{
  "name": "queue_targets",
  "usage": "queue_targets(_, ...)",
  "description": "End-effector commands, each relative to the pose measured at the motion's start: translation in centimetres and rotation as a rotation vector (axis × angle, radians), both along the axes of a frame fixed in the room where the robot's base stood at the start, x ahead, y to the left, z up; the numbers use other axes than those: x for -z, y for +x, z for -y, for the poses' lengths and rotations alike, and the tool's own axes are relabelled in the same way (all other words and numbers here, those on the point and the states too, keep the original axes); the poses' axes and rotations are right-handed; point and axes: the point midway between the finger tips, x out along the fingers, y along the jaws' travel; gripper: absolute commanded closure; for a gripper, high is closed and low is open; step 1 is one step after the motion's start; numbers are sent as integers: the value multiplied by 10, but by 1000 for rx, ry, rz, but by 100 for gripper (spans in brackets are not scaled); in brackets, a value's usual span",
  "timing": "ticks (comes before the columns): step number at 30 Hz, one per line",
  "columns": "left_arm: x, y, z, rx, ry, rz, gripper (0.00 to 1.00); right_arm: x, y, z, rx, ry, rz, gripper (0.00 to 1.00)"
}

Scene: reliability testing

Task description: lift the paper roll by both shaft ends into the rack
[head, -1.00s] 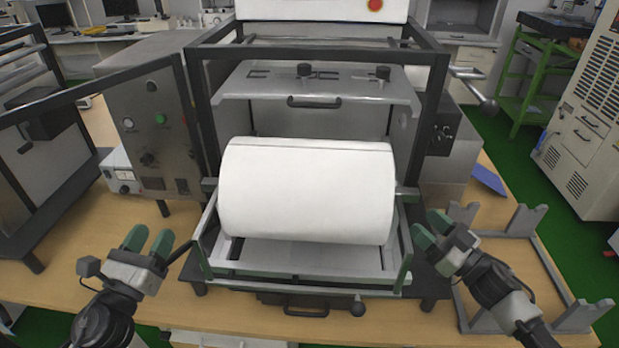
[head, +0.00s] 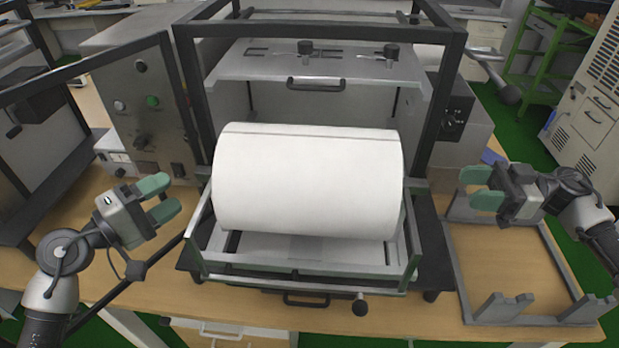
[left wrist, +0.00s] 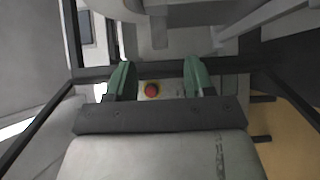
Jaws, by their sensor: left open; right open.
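The white paper roll (head: 307,185) lies level in the machine's open front tray (head: 300,275), its axis running left to right. A short stub of its shaft shows at the right end (head: 414,184); the left end is largely hidden by the tray's side. My left gripper (head: 164,197) is open and empty, left of the roll and apart from it, with its green fingers pointing right. In the left wrist view its two fingers (left wrist: 160,80) stand apart with nothing between them. My right gripper (head: 474,188) is open and empty, right of the roll, fingers pointing left. The grey rack (head: 452,270) lies on the table at the right.
The machine's black frame posts (head: 190,90) rise behind the roll, with a grey shelf (head: 320,68) above. An open door (head: 85,70) and a control panel (head: 150,115) stand at the left. The wooden table (head: 505,265) is bare inside the rack.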

Motion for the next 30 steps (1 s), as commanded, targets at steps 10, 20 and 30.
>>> queue_targets(10, -1, 32, 27, 1, -5, 1, 47, 0, 1, -61, -4, 4, 2, 47)
queue_targets(20, 0, 51, 44, 0, -3, -1, 47, 0, 2, -97, -1, 2, 1, 47)
queue_targets(30, 0, 52, 46, 0, -2, -2, 47, 0, 2, -100, 0, 2, 1, 47)
